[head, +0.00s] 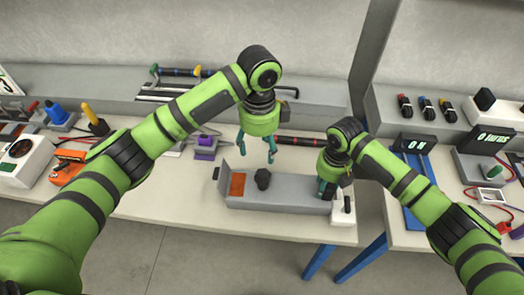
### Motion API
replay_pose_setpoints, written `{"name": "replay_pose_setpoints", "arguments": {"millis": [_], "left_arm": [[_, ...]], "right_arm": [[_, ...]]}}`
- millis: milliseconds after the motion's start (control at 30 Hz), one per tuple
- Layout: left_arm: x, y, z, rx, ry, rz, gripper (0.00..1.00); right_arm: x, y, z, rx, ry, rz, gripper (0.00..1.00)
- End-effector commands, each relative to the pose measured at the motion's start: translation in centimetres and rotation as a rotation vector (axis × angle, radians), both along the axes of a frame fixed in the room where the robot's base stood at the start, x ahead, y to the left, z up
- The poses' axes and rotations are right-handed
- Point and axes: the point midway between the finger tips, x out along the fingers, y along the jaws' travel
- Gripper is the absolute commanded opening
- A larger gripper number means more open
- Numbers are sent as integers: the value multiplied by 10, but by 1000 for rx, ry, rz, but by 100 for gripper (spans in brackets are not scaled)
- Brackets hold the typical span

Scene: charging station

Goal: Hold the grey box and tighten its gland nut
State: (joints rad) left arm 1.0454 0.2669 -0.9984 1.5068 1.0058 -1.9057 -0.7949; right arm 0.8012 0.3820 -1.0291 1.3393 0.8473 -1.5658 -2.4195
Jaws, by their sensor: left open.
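A long grey box-like body (285,190) lies near the front edge of the bench, with an orange patch at its left end. A dark knob-like part (263,179) stands on its top; I cannot tell whether it is the gland nut. My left gripper (256,157) hangs above and behind the dark part, its teal fingers spread, empty and pointing down. My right gripper (325,189) is low at the right end of the grey body. Its fingers are small and partly hidden by the arm, so I cannot tell whether they grip anything.
A small white block (343,212) stands at the right end of the grey body. A purple-topped block (206,143) is behind left, and a dark rod (299,141) lies behind. Tools and an orange device (68,167) fill the left. A gap separates the right bench.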

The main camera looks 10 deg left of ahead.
Motion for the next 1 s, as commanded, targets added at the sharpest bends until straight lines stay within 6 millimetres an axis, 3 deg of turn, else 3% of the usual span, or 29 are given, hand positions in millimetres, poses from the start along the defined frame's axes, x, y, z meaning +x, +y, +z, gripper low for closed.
{"name": "replay_pose_setpoints", "arguments": {"millis": [33, 233, 367, 1000], "left_arm": [[0, 0, 0, 0, 0, 0, 64], [0, 0, -1, -4, 2, 24, 64], [0, 1, -1, -20, 12, 155, 64], [6, 20, -3, -97, 238, 1692, 64]], "right_arm": [[0, -7, -2, -16, 3, -4, 19], [0, -7, -2, -17, 3, -4, 19], [0, -7, -2, -17, 3, -4, 19], [0, -7, -2, -17, 3, -4, 19]]}}
